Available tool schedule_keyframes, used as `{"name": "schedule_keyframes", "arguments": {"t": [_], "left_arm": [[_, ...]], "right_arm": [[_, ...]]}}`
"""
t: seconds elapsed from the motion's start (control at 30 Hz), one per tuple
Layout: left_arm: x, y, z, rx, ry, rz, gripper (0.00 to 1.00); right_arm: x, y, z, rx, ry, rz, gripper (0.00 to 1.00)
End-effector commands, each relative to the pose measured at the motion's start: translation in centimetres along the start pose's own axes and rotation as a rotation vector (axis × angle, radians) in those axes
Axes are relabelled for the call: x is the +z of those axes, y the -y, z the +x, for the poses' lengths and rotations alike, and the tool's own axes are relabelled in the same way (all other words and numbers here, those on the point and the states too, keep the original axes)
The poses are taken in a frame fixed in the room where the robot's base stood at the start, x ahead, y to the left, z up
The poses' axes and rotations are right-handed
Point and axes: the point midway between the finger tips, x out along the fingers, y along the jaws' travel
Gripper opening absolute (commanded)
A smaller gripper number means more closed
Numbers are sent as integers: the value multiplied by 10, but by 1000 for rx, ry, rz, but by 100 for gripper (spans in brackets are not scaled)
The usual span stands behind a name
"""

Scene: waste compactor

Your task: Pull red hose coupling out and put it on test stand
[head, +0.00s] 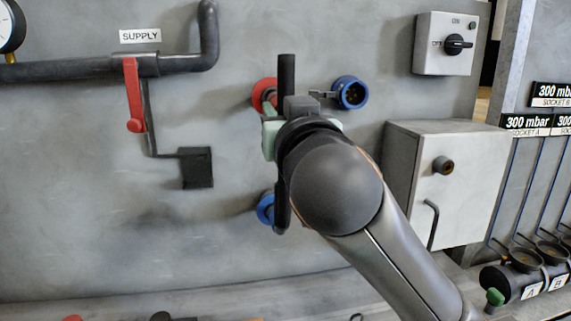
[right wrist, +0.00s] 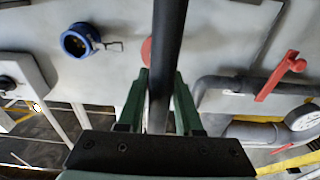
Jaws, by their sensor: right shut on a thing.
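The red hose coupling shows as a red round part (head: 265,95) at the wall, mostly hidden behind my right gripper. A black bar-like part (head: 286,72) stands upright in front of it. In the right wrist view the black part (right wrist: 168,45) runs down between the green fingers, with a red round piece (right wrist: 147,52) behind it. My right gripper (right wrist: 158,95) is shut on this black part of the coupling. Whether the coupling is apart from the wall cannot be told. The test stand (head: 518,283) with sockets A and B is at the lower right. My left gripper is not in view.
A blue socket (head: 350,92) is just right of the gripper, and another blue one (head: 266,208) is below. A grey box (head: 470,180) juts out at right, between the gripper and the stand. The red supply lever (head: 133,95) is at left.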

Motion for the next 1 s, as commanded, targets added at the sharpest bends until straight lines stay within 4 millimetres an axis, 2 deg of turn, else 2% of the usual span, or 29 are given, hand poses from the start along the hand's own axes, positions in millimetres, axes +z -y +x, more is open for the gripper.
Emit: {"name": "schedule_keyframes", "arguments": {"t": [0.7, 1.0], "left_arm": [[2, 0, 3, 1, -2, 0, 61], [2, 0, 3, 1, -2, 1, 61]], "right_arm": [[-4, 0, -29, -1, -3, 1, 0], [-4, 0, -34, -1, -3, 0, 0]]}}
